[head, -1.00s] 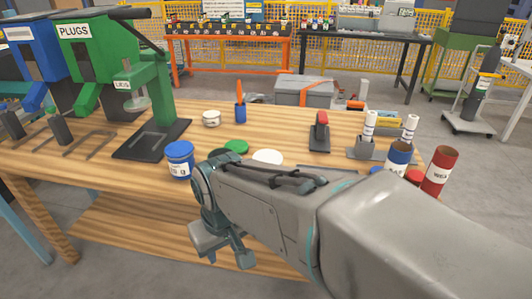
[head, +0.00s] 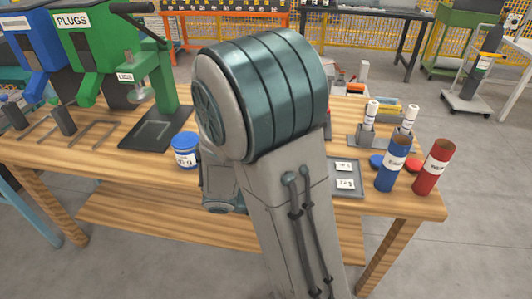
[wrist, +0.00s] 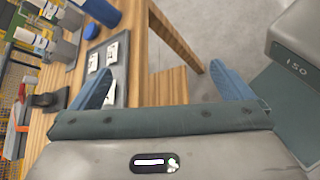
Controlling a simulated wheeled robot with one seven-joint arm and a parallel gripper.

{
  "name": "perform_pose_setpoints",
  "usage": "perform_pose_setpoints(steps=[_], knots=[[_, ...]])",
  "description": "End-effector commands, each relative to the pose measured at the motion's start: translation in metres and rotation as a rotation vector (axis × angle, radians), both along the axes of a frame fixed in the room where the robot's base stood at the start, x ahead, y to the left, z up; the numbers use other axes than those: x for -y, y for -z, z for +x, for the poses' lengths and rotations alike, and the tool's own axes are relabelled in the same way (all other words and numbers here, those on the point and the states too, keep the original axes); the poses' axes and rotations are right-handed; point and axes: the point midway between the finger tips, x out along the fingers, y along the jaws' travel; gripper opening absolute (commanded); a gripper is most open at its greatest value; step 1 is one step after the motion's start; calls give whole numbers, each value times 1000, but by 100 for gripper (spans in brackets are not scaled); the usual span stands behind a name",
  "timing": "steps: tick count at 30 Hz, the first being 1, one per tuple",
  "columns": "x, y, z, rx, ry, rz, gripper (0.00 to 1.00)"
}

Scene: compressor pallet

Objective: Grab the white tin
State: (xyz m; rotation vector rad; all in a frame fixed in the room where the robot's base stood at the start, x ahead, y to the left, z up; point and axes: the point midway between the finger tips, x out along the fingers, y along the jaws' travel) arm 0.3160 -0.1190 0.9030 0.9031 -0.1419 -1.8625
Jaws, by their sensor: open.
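The white tin does not show in either view now. In the head view my raised arm covers the part of the workbench (head: 110,170) where a small white tin stood a second ago, behind the blue tub (head: 186,151). My gripper (wrist: 162,72) shows in the wrist view with its two blue fingers wide apart. It is open and nothing is between the fingers. It hangs near the bench edge, by the grey tray. In the head view my arm hides the gripper.
A grey tray with labelled cards (head: 346,175), a blue tube (head: 393,163) and a red tube (head: 432,167) stand on the right of the bench. White bottles (head: 371,112) are behind. A green press (head: 145,80) stands at the left. Open floor lies in front.

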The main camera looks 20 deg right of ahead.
Motion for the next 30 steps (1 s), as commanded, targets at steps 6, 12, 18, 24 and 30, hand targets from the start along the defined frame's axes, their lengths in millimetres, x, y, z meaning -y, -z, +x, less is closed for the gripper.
perform_pose_setpoints(steps=[6, 12, 18, 24, 30], knots=[[10, -11, 48, -196, -337, -294, 100], [-6, -5, 97, -328, -680, -516, 100], [-33, 13, 130, -406, -966, -649, 100], [-49, 27, 142, -434, -1100, -695, 100], [-49, 33, 148, -431, -1113, -700, 100]])
